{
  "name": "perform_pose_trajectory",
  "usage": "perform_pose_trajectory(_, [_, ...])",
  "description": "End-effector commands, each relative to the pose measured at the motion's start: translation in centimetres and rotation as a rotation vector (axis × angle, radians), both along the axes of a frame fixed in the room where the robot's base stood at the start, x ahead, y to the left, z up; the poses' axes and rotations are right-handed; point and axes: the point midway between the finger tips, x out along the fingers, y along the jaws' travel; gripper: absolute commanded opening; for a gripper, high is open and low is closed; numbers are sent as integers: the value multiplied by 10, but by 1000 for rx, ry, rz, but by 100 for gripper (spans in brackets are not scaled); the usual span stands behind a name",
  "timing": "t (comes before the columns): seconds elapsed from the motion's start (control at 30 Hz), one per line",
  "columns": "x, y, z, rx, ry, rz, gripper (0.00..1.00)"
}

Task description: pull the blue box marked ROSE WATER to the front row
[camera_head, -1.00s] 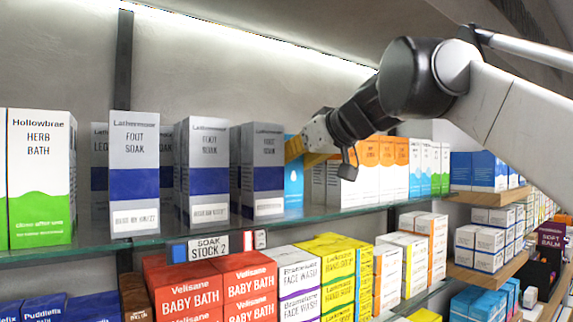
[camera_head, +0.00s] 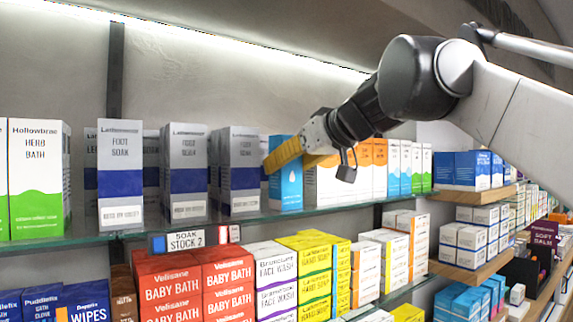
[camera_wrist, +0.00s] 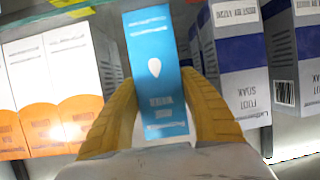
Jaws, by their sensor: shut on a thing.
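The blue box (camera_head: 286,178) with a white drop stands upright on the glass shelf, right of the grey and blue FOOT SOAK boxes. Its front looks about level with theirs, close to the shelf's front edge. In the wrist view the blue box (camera_wrist: 157,80) appears upside down, and its lettering is too blurred to read. My gripper (camera_head: 287,157) has its yellow fingers on the box's sides. In the wrist view my gripper (camera_wrist: 158,115) is shut on it, one finger on each side. A finger hides part of the box in the head view.
A FOOT SOAK box (camera_head: 240,172) stands close on the left, also close beside a finger in the wrist view (camera_wrist: 238,75). White and orange boxes (camera_head: 352,182) stand on the right. The glass shelf (camera_head: 270,217) has a narrow front lip.

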Motion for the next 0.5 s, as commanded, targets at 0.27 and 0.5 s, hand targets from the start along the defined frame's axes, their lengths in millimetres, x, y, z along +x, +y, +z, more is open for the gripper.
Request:
perform_pose_trajectory(0.27, [0,1,0,1,-1,0,15])
perform_pose_trajectory(0.5, [0,1,0,1,0,0,71])
